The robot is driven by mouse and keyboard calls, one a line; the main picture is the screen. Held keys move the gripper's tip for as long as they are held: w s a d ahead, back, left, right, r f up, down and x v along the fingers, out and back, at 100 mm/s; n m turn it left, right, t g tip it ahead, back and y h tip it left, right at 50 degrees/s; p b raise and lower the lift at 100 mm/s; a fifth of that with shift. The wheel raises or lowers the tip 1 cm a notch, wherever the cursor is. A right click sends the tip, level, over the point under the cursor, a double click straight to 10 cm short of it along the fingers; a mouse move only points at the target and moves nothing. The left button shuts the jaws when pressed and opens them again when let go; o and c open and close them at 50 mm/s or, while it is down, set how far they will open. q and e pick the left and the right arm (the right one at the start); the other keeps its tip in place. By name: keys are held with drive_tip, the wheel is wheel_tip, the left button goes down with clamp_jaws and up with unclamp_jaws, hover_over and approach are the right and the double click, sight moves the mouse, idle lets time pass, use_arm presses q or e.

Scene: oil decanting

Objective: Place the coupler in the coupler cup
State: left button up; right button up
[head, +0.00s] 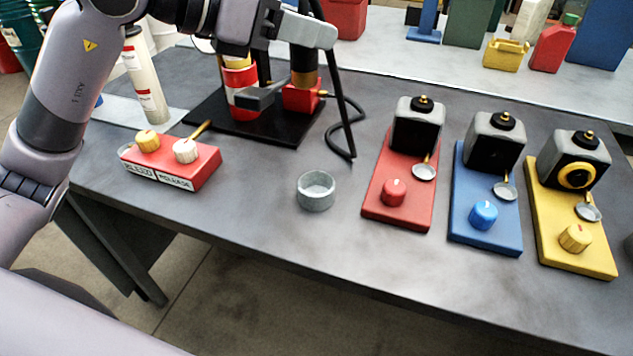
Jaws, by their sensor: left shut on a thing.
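My left gripper (292,68) reaches in from the upper left, over the black base plate. It is shut on the coupler (304,62), a dark cylinder with a brass-coloured band, which stands roughly upright between the fingers above a red block (302,97). I cannot tell whether the coupler touches the block. The gripper hides part of the coupler. The coupler cup (316,191), a small round grey cup, stands on the table in front and looks empty. My right gripper is not in view.
A black hose (347,110) curves down to the table beside the black plate (265,128). A red box with two knobs (171,163) is at the left. Red (398,211), blue (486,229) and yellow (574,251) stations stand at the right. Table around the cup is clear.

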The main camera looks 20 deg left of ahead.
use_arm(q)
drive_tip(key=shift+s+d, duration=0.2)
drive_tip(key=shift+d, duration=0.45)
drive_tip(key=b, duration=0.1)
hover_over(316, 191)
wheel_tip(316, 191, down, 15)
drive_tip(key=shift+h, duration=0.3)
drive_tip(key=shift+s+d+f+b, duration=0.1)
drive_tip(key=shift+s+f+b, duration=0.15)
drive_tip(key=shift+f, duration=0.95)
drive_tip(key=shift+s+d+f+b, duration=0.1)
drive_tip(key=shift+s+f, duration=0.1)
drive_tip(key=shift+f, duration=1)
drive_tip(key=o, duration=0.7)
drive_tip(key=shift+f, duration=0.2)
drive_tip(key=o, duration=0.4)
drive_tip(key=shift+r, duration=0.15)
